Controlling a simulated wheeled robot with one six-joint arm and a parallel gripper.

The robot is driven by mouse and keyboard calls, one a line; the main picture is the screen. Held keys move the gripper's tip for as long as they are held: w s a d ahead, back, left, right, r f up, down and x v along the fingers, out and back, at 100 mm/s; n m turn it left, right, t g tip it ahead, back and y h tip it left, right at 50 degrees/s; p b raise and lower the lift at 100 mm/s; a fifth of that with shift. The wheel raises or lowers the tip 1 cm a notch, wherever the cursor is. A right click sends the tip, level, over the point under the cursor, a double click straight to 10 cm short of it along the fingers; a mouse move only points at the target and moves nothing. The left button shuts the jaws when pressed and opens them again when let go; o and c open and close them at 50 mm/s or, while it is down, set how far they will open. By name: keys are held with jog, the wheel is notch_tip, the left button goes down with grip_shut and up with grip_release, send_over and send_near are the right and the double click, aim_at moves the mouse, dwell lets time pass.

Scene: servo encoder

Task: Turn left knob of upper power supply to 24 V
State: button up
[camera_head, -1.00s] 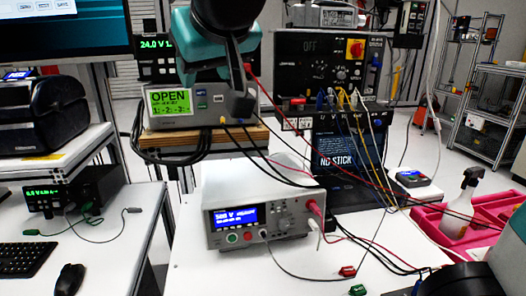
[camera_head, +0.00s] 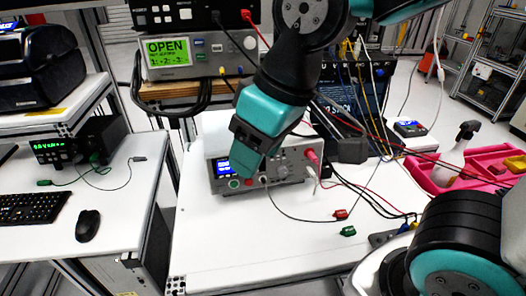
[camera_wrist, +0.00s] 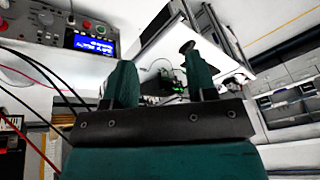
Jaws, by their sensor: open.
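The upper power supply (camera_head: 170,15) is the black box at the top left of the head view, on top of the instrument reading OPEN. Its display is cut off by the top edge; small buttons and round controls show low on its front. I cannot tell for sure which is the left knob. My gripper (camera_wrist: 160,78) is open and empty in the wrist view, with its two teal fingers apart. In the head view, my gripper (camera_head: 243,162) points down in front of the white bench instrument, below and right of the upper power supply, clear of it.
The white instrument (camera_head: 222,183) with a blue display stands on the white table (camera_head: 230,240); it also shows in the wrist view (camera_wrist: 60,25). Red and black cables hang on the right. A pink tray (camera_head: 485,165) lies at right. A lower green-display unit (camera_head: 62,148) sits left.

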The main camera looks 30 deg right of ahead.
jog(key=shift+s+f+g, duration=0.3)
jog(key=shift+s+g, duration=0.1)
jog(key=shift+s, duration=0.5)
